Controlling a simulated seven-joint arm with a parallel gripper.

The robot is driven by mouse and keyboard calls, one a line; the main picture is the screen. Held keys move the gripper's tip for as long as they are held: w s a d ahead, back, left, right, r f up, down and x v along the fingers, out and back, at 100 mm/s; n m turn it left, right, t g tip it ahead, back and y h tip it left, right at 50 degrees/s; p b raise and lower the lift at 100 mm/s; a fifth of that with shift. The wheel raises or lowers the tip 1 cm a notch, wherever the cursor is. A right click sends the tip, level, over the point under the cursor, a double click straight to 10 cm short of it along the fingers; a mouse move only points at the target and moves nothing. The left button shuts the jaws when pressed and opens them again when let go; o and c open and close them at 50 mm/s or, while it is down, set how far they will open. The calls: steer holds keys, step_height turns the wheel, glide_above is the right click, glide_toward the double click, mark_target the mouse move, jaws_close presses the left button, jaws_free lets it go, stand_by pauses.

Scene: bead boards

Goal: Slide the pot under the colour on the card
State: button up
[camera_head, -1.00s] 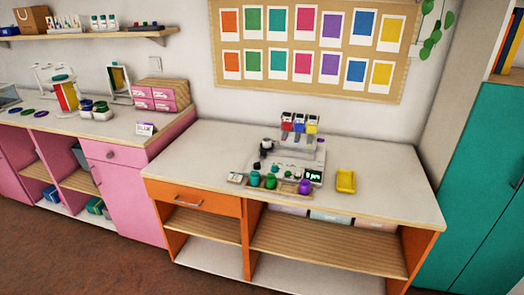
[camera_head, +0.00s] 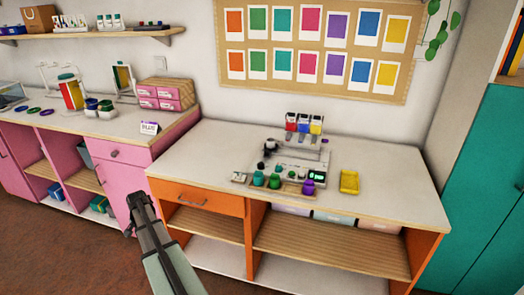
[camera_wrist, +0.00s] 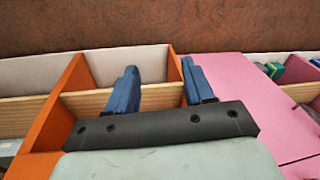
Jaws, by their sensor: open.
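A grey and white machine (camera_head: 300,172) stands on the orange-framed table. Red (camera_head: 291,121), blue (camera_head: 304,123) and yellow (camera_head: 316,124) colour holders sit in a row at its top. A small pale, dark-topped cylinder (camera_head: 270,145) is at its left; I cannot tell whether it is the pot. A small card (camera_head: 149,128) with purple-blue lettering stands on the pink counter; its word is too small to read surely. My gripper (camera_head: 138,198) is open and empty, in front of the table's left end, far from the machine. Its two blue fingers show apart in the wrist view (camera_wrist: 159,72).
Several teal, green (camera_head: 274,181) and purple (camera_head: 308,187) jars stand in front of the machine. A yellow tray (camera_head: 349,182) lies to its right. The table's left (camera_head: 205,150) and right ends are clear. The pink counter (camera_head: 120,130) adjoins at left.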

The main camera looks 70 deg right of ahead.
steer(key=s+d+r+m+h, duration=0.1)
steer(key=d+r+m, duration=0.1)
steer(key=d+r, duration=0.4)
steer(key=s+d+r+m, duration=0.1)
steer(key=s+d+r, duration=0.1)
steer(key=d+r, duration=0.5)
steer(key=s+d+r+m+t+h, duration=0.1)
steer(key=s+d+r+m, duration=0.1)
steer(key=d+r, duration=0.4)
steer(key=shift+s+d+r+m+h, duration=0.1)
steer(key=shift+d+r+m+h, duration=0.05)
steer(key=shift+d, duration=1.05)
steer(key=shift+s+d+r+m+h, duration=0.1)
steer(key=shift+d+r+m+h, duration=0.05)
steer(key=shift+d, duration=1.05)
steer(key=s+d+r+m+g, duration=0.2)
steer(key=s+d+r, duration=0.4)
steer(key=s+d, duration=0.5)
steer(key=m+g, duration=0.4)
glide_toward(266, 151)
steer(key=x, duration=0.9)
steer(key=shift+d, duration=0.3)
jaws_close()
